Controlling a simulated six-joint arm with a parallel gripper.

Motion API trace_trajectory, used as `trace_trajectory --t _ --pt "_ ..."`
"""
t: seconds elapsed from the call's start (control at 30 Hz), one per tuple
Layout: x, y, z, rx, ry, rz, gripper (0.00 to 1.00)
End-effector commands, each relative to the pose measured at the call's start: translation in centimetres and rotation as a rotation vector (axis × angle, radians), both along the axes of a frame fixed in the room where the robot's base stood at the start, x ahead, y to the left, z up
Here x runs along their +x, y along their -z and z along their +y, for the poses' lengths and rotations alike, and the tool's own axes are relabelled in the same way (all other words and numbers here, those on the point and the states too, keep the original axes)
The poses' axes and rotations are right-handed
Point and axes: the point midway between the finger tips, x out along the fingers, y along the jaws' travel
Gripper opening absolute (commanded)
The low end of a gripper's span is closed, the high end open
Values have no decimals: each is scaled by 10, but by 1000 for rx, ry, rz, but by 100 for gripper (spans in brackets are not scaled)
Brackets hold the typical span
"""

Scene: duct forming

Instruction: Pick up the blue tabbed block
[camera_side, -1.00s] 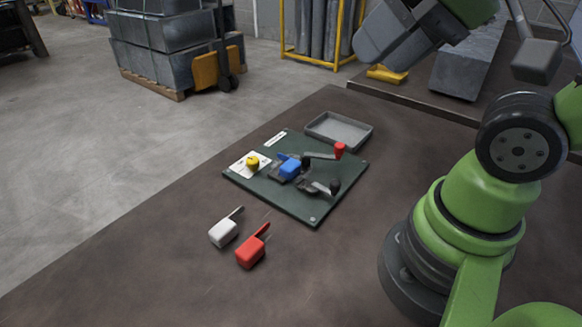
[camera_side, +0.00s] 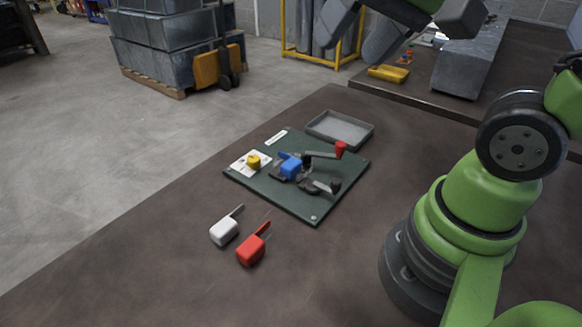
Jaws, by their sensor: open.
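The blue tabbed block (camera_side: 291,168) sits on a dark fixture on the green board (camera_side: 316,208), near the middle of the board. Its tab points to the upper left. My gripper (camera_side: 350,45) is at the top of the side view, above and beyond the board. Its grey fingers are spread apart with nothing visible between them. It is well away from the blue block and does not touch it.
A white tabbed block (camera_side: 224,231) and a red one (camera_side: 251,250) lie on the brown table in front of the board. The board carries a red-knobbed lever (camera_side: 340,149), a black-knobbed lever (camera_side: 335,187) and a yellow knob (camera_side: 253,161). A grey tray (camera_side: 340,130) stands behind.

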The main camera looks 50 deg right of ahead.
Motion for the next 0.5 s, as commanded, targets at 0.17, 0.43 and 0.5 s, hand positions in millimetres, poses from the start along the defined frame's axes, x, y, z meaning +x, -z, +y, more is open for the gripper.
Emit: trace_trajectory --t 0.17,0.43,0.5 --pt "54 26 -18 66 206 182 66" --pt "118 103 -52 141 523 426 66" --pt "127 126 -61 153 597 481 66"
